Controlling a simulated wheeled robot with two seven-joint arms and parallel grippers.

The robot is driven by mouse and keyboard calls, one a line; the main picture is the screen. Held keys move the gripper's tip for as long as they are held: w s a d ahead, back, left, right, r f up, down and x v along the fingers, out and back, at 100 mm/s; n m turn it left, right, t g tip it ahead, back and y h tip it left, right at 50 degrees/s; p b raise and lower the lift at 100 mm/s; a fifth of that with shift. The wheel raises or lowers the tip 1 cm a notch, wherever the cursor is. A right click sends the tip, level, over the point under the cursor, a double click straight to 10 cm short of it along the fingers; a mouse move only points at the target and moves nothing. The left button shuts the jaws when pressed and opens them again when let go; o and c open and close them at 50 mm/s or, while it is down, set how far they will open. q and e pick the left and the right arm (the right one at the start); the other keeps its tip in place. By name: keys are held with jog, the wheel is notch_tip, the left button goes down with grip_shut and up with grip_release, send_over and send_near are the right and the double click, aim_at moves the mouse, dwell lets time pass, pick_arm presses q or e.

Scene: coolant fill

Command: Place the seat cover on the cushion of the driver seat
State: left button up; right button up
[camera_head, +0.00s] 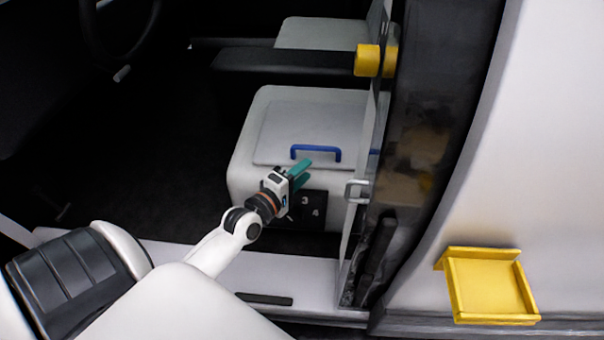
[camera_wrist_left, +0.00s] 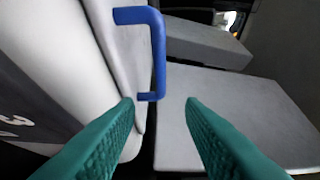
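The driver seat's pale grey box-like base (camera_head: 240,165) stands inside the open door. A flat light grey panel (camera_head: 300,120) with a blue handle (camera_head: 322,150) lies on its top; it looks like the seat cover on the cushion. My left gripper (camera_head: 300,173) has teal fingers and is just in front of and below the handle in the head view. In the left wrist view the blue handle (camera_wrist_left: 158,55) is ahead, beyond the open fingers (camera_wrist_left: 160,120). Nothing is between the fingertips. Whether a finger touches the handle cannot be told. My right gripper is not in view.
A yellow tray (camera_head: 490,285) is on the white body panel at the right. The door pillar (camera_head: 365,180) with a yellow block (camera_head: 368,60) stands right of the seat. A dark bar (camera_head: 280,62) and another grey seat (camera_head: 320,33) are behind. The dark floor left is clear.

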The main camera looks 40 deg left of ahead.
pick_arm(q)
jog(key=s+d+f+m+g+h, duration=0.1)
jog(key=s+d+f+m+g, duration=0.15)
jog(key=d+m, duration=0.25)
jog(key=s+d+f+m+g+h, duration=0.1)
jog(key=s+d+f+m+g, duration=0.1)
jog(key=s+d+m, duration=0.3)
jog(key=s+d+m+g+y, duration=0.1)
jog(key=s+d+m+g, duration=0.4)
jog(key=s+m, duration=0.4)
jog(key=shift+s+f, duration=0.25)
jog(key=shift+s+g, duration=0.1)
jog(key=shift+g, duration=0.15)
